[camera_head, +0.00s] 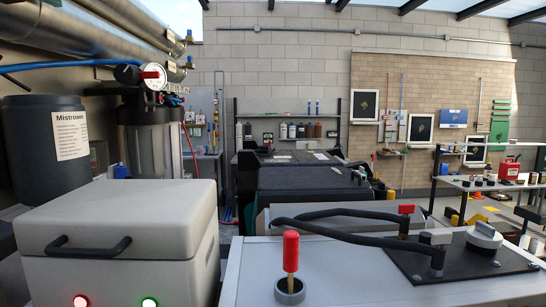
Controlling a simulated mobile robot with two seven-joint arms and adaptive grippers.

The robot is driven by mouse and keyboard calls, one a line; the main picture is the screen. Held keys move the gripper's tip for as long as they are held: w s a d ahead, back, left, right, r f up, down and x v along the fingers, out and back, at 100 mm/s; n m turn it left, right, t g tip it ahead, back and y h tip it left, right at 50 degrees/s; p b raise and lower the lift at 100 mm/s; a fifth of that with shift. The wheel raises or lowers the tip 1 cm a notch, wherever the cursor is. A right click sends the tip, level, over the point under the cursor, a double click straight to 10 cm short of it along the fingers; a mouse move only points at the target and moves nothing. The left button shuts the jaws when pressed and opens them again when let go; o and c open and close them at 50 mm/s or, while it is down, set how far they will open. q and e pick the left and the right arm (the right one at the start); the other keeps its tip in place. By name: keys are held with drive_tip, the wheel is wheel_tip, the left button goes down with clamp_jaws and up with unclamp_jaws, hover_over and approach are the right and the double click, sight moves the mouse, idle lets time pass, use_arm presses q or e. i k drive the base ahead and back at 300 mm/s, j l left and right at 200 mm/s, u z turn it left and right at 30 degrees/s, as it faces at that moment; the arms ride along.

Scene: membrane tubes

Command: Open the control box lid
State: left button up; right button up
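A light grey control box (200,270) stands at the front left. Its thick lid (120,205) is down on the body, with a seam visible below it. A black bar handle (88,248) is fixed to the lid's front face. A red lit button (80,301) and a green lit button (149,303) show on the box front, at the bottom edge of the view. Neither my left nor my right gripper is in view.
A black container labelled Mistroxen (28,150) and a filter housing with a gauge (152,77) stand behind the box. To its right, a white bench top (350,270) carries a red-handled lever (291,252), black hoses and a dark plate (480,258).

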sight(138, 220)
drive_tip(key=k+l, duration=0.1)
drive_tip(key=k, duration=0.9)
